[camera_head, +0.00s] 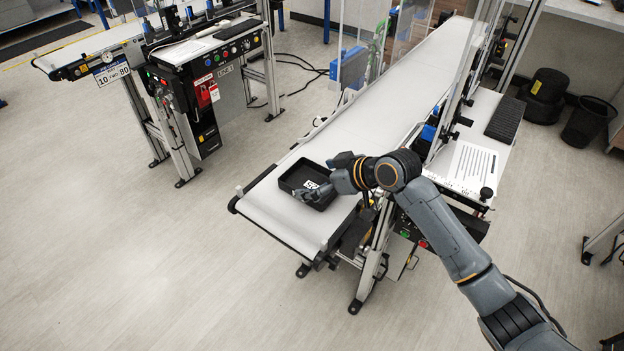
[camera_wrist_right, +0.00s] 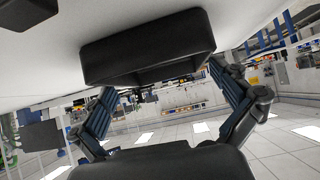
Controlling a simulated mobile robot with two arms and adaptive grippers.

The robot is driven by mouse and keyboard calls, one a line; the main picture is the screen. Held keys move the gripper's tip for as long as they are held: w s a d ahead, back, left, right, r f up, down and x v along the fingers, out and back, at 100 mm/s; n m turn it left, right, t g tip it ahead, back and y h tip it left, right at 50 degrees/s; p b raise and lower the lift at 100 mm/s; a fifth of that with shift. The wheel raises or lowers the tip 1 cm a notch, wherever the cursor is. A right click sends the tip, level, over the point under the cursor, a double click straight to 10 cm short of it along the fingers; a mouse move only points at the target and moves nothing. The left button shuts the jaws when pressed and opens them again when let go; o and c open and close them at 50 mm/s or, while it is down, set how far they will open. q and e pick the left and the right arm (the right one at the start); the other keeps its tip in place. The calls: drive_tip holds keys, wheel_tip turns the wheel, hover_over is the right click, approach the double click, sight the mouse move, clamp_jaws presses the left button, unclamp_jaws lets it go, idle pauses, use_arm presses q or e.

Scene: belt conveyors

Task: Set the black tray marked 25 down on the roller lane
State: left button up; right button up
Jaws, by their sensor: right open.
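The black tray (camera_head: 289,180) rests on the pale surface of a conveyor (camera_head: 262,207), close to its near end. A small white label shows inside the tray, but its number is too small to read. My right gripper (camera_head: 323,178) is at the tray's right side, and its fingers partly cover that side. In the right wrist view the tray (camera_wrist_right: 150,45) lies ahead, between and beyond the two spread fingers of my right gripper (camera_wrist_right: 163,82). The fingers are apart; whether one touches the tray cannot be told. My left gripper is out of view.
The conveyor runs clear from the tray toward the back. A side shelf (camera_head: 470,170) with a printed sheet stands to its right, beside upright metal posts. A second conveyor station (camera_head: 200,75) stands at the upper left. A black bin (camera_head: 588,122) stands at the right. Open floor lies at the left.

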drive_tip(key=shift+x, duration=0.95)
drive_tip(key=shift+c, duration=0.4)
drive_tip(key=c, duration=0.9)
drive_tip(key=shift+o, duration=0.2)
drive_tip(key=shift+r, duration=0.1)
